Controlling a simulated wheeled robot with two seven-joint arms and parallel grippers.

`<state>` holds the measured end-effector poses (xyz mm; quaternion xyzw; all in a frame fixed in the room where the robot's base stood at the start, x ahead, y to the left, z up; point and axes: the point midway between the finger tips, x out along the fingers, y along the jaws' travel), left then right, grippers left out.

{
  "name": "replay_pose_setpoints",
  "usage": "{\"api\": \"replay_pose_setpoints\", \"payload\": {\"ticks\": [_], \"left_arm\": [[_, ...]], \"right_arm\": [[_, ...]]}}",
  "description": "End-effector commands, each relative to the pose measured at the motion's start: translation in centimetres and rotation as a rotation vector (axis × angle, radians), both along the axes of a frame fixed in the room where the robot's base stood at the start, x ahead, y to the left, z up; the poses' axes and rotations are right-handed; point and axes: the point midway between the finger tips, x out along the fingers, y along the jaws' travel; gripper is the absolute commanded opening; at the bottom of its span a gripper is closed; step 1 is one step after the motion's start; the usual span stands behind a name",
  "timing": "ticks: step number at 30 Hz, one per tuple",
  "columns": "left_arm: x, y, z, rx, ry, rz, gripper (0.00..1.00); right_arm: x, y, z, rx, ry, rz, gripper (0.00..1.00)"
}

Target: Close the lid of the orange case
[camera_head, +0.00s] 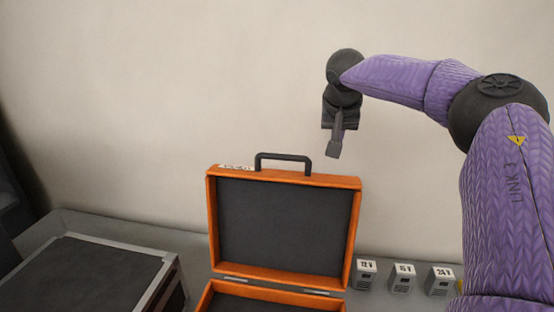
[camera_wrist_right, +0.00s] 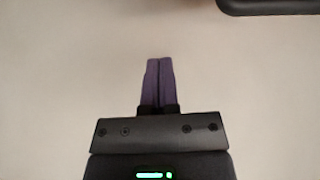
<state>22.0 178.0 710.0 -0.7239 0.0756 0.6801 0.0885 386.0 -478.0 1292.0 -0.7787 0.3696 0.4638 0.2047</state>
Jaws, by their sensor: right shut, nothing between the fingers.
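The orange case (camera_head: 212,220) stands open on the grey table, with its lid (camera_head: 285,229) raised nearly upright and its dark lining facing me. A black handle (camera_head: 283,156) sits on the lid's top edge. The lower part of the case (camera_head: 262,291) is cut off by the bottom of the head view. My right gripper (camera_head: 333,150) hangs above the lid's upper right corner, apart from it. In the right wrist view its fingers (camera_wrist_right: 159,80) are together and empty. A dark bar, likely the handle (camera_wrist_right: 268,6), shows at that view's top right. My left gripper is out of view.
A black flat case with metal edges (camera_head: 165,277) lies on the table at left. Several small grey blocks with voltage labels (camera_head: 402,277) stand right of the orange case. A plain wall (camera_head: 150,90) rises behind.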

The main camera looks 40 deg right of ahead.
Motion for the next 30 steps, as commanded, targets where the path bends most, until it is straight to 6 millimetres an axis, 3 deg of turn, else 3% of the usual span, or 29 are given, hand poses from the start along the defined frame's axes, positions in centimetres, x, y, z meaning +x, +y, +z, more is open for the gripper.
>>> {"api": "replay_pose_setpoints", "payload": {"ticks": [5,20,30], "left_arm": [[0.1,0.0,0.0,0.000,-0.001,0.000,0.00],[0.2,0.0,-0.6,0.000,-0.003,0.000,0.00],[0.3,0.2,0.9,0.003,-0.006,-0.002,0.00]], "right_arm": [[0.5,0.1,-0.7,0.025,-0.011,-0.030,0.00],[3.2,-3.4,-8.8,0.020,-0.009,-0.028,0.00],[1.2,-0.8,-7.7,0.023,-0.013,-0.023,0.00]]}}
